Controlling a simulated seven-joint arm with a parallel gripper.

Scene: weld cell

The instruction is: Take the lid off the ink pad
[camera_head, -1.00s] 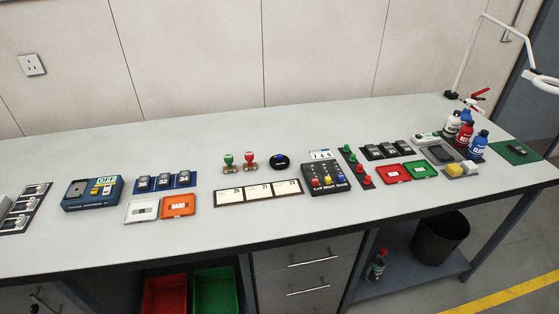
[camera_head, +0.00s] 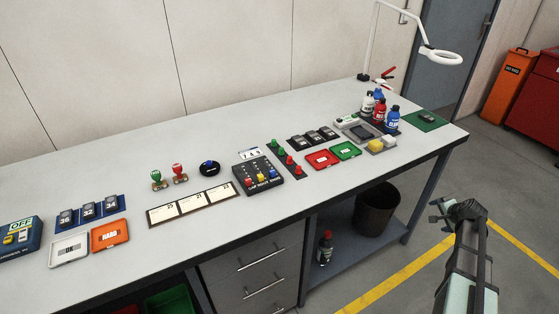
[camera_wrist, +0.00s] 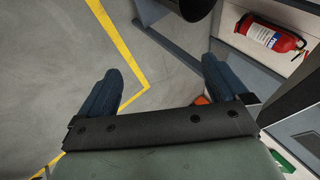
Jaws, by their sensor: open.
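My gripper (camera_head: 459,207) is off the table's right end, above the floor and far from the pad. In the wrist view my gripper (camera_wrist: 161,67) is open, with two blue fingers apart and nothing between them. The pad is not in the wrist view.
A framed strip of cards (camera_head: 192,205) lies in front of the stamps. A black box with coloured knobs (camera_head: 258,178) stands right of the pad. Several bottles (camera_head: 379,112) and a lamp (camera_head: 440,57) are at the right.

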